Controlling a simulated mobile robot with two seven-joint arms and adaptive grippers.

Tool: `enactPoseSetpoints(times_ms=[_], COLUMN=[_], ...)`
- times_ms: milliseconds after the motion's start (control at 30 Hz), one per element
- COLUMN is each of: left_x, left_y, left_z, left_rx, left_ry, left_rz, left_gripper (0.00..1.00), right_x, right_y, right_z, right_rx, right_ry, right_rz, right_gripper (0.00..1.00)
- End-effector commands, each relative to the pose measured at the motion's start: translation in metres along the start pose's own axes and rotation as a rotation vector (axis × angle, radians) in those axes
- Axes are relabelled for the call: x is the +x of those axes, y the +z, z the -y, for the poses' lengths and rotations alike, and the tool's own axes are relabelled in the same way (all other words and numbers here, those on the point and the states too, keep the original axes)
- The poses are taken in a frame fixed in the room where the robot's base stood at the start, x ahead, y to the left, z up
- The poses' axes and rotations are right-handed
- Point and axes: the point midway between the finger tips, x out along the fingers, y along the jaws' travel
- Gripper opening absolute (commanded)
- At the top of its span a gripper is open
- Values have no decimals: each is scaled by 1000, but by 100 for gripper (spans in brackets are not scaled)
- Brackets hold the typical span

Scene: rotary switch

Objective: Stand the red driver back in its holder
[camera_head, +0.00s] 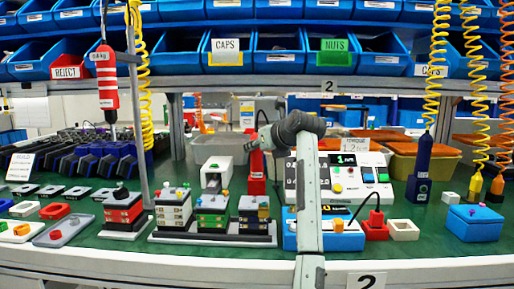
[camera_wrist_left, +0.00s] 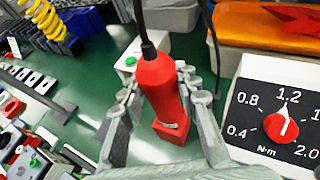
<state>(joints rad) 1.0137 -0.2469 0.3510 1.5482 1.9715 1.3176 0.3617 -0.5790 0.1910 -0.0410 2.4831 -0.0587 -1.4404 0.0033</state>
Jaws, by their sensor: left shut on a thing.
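The red driver (camera_wrist_left: 160,85) stands about upright between the fingers of my left gripper (camera_wrist_left: 157,74), with a black cable leaving its top. In the head view the driver (camera_head: 257,163) is left of my arm's wrist, and my left gripper (camera_head: 262,138) is at its upper part. The gripper is shut on it. A red square holder (camera_wrist_left: 171,132) is directly under the driver's lower end; the holder also shows in the head view (camera_head: 256,187). I cannot tell how deep the driver sits in it. My right gripper is not in view.
Stacked blocks (camera_head: 212,211) and a white machine (camera_head: 217,172) are to the left. A blue driver (camera_head: 422,160) stands at right. Green bench shows between.

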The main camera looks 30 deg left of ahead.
Motion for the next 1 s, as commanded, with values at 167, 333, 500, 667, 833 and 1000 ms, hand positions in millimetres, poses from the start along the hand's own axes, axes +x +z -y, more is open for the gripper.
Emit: enactPoseSetpoints(times_ms=[167, 333, 500, 667, 833, 1000], left_x=[0, 0, 0, 0, 0, -4], left_y=[0, 0, -1, -1, -1, -3], left_z=[0, 0, 0, 0, 0, 1], left_rx=[-1, 0, 0, 1, 1, 1], left_ry=[0, 0, 0, 0, 0, -1], left_rz=[1, 0, -1, -2, -2, -4], left_gripper=[0, 27, 38, 55, 55, 55], right_x=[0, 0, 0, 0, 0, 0], right_y=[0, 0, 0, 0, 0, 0], right_z=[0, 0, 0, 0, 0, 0], right_rx=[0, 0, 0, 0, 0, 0], right_ry=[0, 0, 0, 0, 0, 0], right_rz=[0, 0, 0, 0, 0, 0], right_gripper=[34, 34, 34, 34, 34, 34])
